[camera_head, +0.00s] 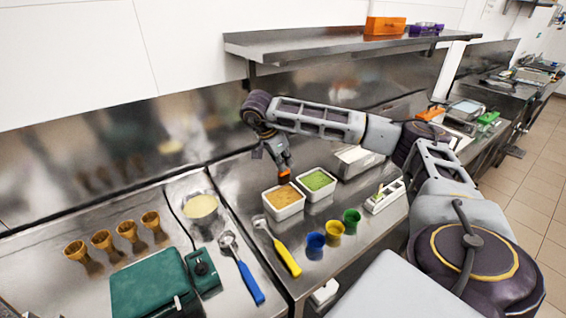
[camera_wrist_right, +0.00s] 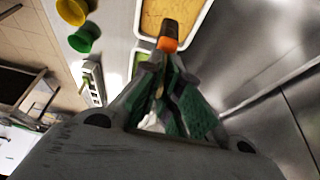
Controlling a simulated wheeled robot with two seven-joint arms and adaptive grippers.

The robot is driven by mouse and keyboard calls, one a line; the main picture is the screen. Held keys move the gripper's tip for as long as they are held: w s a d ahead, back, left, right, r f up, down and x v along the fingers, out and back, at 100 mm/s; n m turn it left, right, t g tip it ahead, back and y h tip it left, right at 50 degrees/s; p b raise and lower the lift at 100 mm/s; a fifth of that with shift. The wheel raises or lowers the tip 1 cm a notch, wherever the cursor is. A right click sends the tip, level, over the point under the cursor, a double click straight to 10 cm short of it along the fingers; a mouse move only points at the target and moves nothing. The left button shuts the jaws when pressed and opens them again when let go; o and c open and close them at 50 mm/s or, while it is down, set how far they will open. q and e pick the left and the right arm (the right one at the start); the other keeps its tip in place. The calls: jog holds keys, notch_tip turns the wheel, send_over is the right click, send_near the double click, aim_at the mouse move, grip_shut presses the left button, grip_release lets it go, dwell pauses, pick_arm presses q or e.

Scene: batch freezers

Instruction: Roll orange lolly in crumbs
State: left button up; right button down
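The orange lolly (camera_head: 285,176) hangs from my right gripper (camera_head: 279,160), over the white tray of tan crumbs (camera_head: 284,214). In the right wrist view the lolly (camera_wrist_right: 167,44) has an orange body and a brown far end, seen against the crumbs (camera_wrist_right: 178,13). I cannot tell whether its end touches them. My right gripper (camera_wrist_right: 158,72) is closed around the lolly's stick, which is partly hidden between the fingers. My left gripper is not in view.
A white tray of green topping (camera_head: 318,180) stands right beside the crumbs. Blue (camera_head: 315,242), yellow (camera_head: 334,229) and green (camera_head: 352,217) cups, a white rack (camera_head: 385,197) and a yellow-handled scoop (camera_head: 286,258) are nearby. Several cones (camera_head: 102,240) and a green scale (camera_head: 150,288) stand left.

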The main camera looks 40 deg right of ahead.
aim_at(284, 174)
jog(key=shift+a+f, duration=0.1)
jog(key=shift+f, duration=0.1)
jog(key=shift+f+b, duration=1.4)
jog(key=shift+f, duration=0.6)
jog(key=shift+f, duration=0.35)
jog(key=shift+f+b, duration=1.75)
jog(key=shift+f, duration=0.95)
jog(key=shift+d, duration=0.2)
dwell(0.5)
jog(key=shift+s+d, duration=0.15)
jog(key=shift+d, duration=0.5)
